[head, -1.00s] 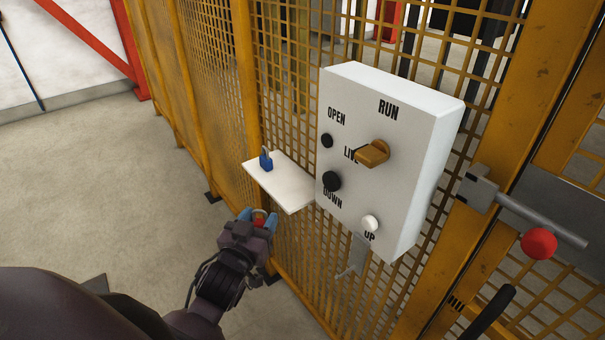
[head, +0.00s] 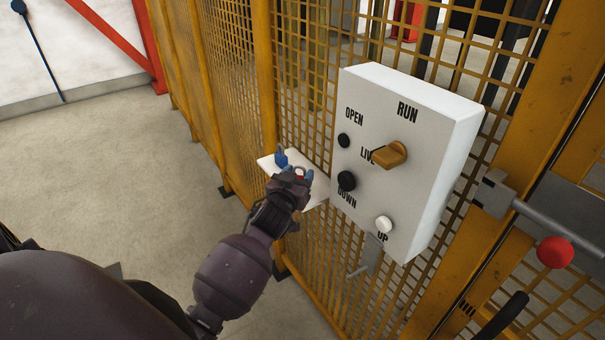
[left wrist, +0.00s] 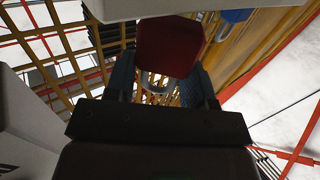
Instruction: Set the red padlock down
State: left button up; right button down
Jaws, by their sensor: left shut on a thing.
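My left gripper (head: 298,174) is at the small white shelf (head: 317,192) on the mesh fence, left of the control box. It is shut on the red padlock (head: 300,173), mostly hidden by the gripper in the head view. In the left wrist view the red padlock's body (left wrist: 168,48) sticks out past the blue fingertips, its shackle between them. The body reaches in front of the pale shelf edge (left wrist: 120,10); I cannot tell whether it touches. A blue padlock (head: 281,158) stands on the shelf just left of the gripper. My right gripper is not in view.
The white control box (head: 405,150), with an orange switch (head: 389,154) and black and white buttons, stands right of the shelf. A yellow mesh fence (head: 300,100) runs behind. A bolt with a red knob (head: 555,252) is at the right. Open floor lies at the left.

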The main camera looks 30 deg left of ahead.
aim_at(301, 176)
pick_arm(q)
jog(key=w, duration=0.2)
jog(key=w+f, duration=0.1)
jog(key=shift+a, duration=0.3)
jog(key=shift+s+f, duration=0.1)
jog(key=shift+f, duration=0.35)
jog(key=o, duration=1.1)
jog(key=shift+r, duration=0.2)
jog(key=v, duration=1.2)
jog(key=s+d+f+m+g+h, duration=0.1)
jog(key=s+d+f+g, duration=0.1)
jog(key=s+f, duration=0.3)
jog(key=s+d+f+m+g+h, duration=0.1)
jog(key=s+d+f+g, duration=0.1)
jog(key=s+f, duration=0.4)
jog(key=s+d+f+m+g+h, duration=0.1)
jog(key=s+d+f+g, duration=0.1)
jog(key=s+f, duration=0.4)
jog(key=shift+s+d+m+h, duration=0.2)
jog(key=shift+d+m+h, duration=0.2)
jog(key=shift+d, duration=0.4)
